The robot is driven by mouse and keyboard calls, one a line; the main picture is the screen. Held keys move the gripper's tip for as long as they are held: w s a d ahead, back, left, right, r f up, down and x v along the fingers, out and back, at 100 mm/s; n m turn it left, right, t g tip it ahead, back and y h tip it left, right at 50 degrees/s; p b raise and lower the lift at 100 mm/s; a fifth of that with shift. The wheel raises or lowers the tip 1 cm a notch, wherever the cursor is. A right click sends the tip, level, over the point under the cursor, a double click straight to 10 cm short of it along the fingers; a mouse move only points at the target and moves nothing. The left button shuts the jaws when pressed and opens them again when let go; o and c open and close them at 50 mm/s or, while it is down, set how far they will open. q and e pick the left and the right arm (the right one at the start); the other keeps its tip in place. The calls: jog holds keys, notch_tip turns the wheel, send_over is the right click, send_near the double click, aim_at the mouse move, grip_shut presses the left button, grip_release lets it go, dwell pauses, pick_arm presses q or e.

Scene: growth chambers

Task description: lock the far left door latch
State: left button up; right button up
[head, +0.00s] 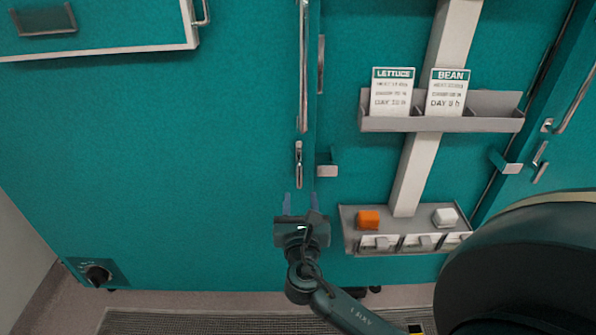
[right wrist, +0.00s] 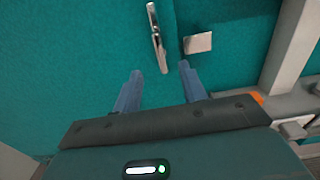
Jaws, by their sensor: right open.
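The far left door's latch (head: 298,164) is a slim silver lever near the right edge of the teal door, below a long vertical handle. It hangs nearly upright. A pale catch block (head: 327,170) sits just to its right, across the door gap, apart from the lever. My right gripper (head: 299,199) is open and empty just below the latch, fingers pointing up. In the right wrist view, the latch (right wrist: 157,40) lies ahead between the blue fingers (right wrist: 160,72), tilted slightly, with the catch (right wrist: 198,43) to its right. My left gripper is not in view.
Right of the door, a grey shelf (head: 440,124) holds LETTUCE and BEAN cards. Below, a tray (head: 350,238) carries an orange block (head: 369,219) and a white block (head: 445,217), close to my right gripper. A black knob (head: 97,274) sits low at left.

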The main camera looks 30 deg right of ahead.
aim_at(299, 176)
jog(key=x, duration=1)
jog(key=shift+w+d, duration=0.1)
jog(key=shift+w, duration=0.25)
jog(key=shift+c, duration=0.5)
grip_shut()
